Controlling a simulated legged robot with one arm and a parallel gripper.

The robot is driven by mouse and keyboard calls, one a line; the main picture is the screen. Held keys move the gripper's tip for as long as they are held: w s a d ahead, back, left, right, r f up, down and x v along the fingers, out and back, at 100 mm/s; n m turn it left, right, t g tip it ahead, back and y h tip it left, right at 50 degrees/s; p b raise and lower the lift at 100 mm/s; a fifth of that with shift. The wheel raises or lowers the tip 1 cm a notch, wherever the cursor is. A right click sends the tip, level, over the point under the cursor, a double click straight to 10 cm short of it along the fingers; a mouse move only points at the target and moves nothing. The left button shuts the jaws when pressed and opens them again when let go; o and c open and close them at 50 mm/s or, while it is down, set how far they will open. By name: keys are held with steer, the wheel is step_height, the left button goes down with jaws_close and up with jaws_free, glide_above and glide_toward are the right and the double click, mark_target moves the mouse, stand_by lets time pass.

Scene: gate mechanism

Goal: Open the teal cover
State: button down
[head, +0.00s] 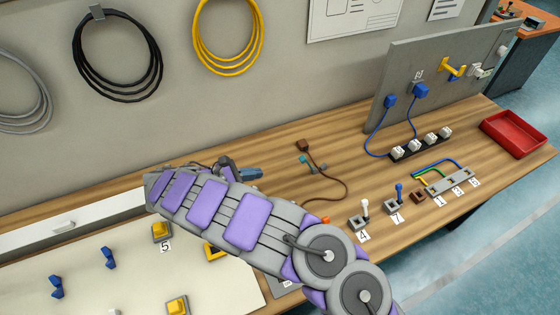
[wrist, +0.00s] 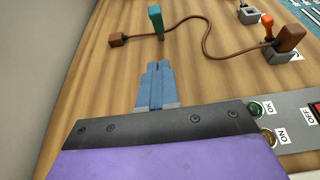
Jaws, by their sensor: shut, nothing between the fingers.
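A small teal piece (head: 306,160), the only teal thing I make out, is on the wooden bench beside a brown cable. In the wrist view the teal piece (wrist: 155,20) looks narrow and upright, with the cable starting near its foot. Whether it is a hinged cover, and how far open, I cannot tell. My gripper (head: 257,173) is to its left in the head view, apart from it. In the wrist view my gripper (wrist: 158,67) has its blue fingers together and empty, pointing towards the teal piece across bare wood.
A brown block (wrist: 117,40) lies left of the teal piece. A brown plug (wrist: 288,39), an orange lever (wrist: 267,20) and a panel with a green light (wrist: 258,108) are at the right. A grey upright board (head: 440,70) and red tray (head: 514,133) stand further right.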

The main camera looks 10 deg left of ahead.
steer(key=b+x, duration=0.2)
steer(key=x, duration=0.7)
steer(key=shift+w+d+f+b, duration=0.15)
steer(key=shift+d+f+b, duration=0.15)
steer(key=shift+f, duration=0.05)
steer(key=w+d+r, duration=0.1)
steer(key=w+d+r+b, duration=0.1)
steer(key=d, duration=0.1)
